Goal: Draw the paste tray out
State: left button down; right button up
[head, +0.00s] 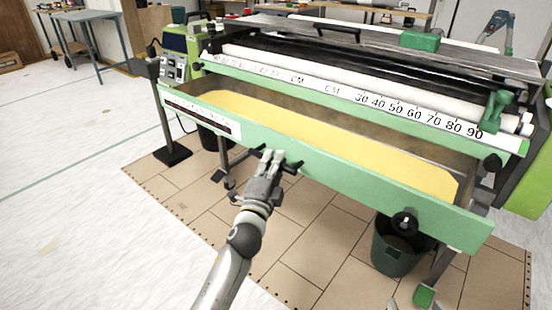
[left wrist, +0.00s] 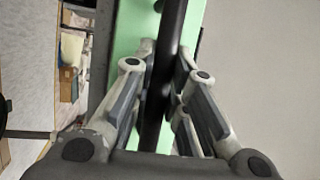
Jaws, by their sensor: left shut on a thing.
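The paste tray (head: 330,164) is a long trough with a green front panel and yellow paste in it. It sits below the rollers of the green wallpaper paster and stands partly out at the front. A dark bar handle (head: 291,166) is on its front panel. My left gripper (head: 268,160) is at this handle, in front of the panel. In the left wrist view the fingers are on both sides of the dark handle bar (left wrist: 170,70), shut on it, with the green panel (left wrist: 128,40) behind. My right gripper is not in view.
A dark bucket (head: 393,250) stands under the right end of the tray. The machine's legs rest on a tan tiled mat (head: 310,225). A blue-grey table (head: 88,16) is at the back left. The pale floor (head: 70,200) at left is clear.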

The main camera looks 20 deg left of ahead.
pick_arm(q)
jog(key=shift+f, duration=0.1)
jog(key=c, duration=1.4)
grip_release()
jog(key=shift+s, duration=0.1)
jog(key=v, duration=1.1)
jog(key=shift+s, duration=0.45)
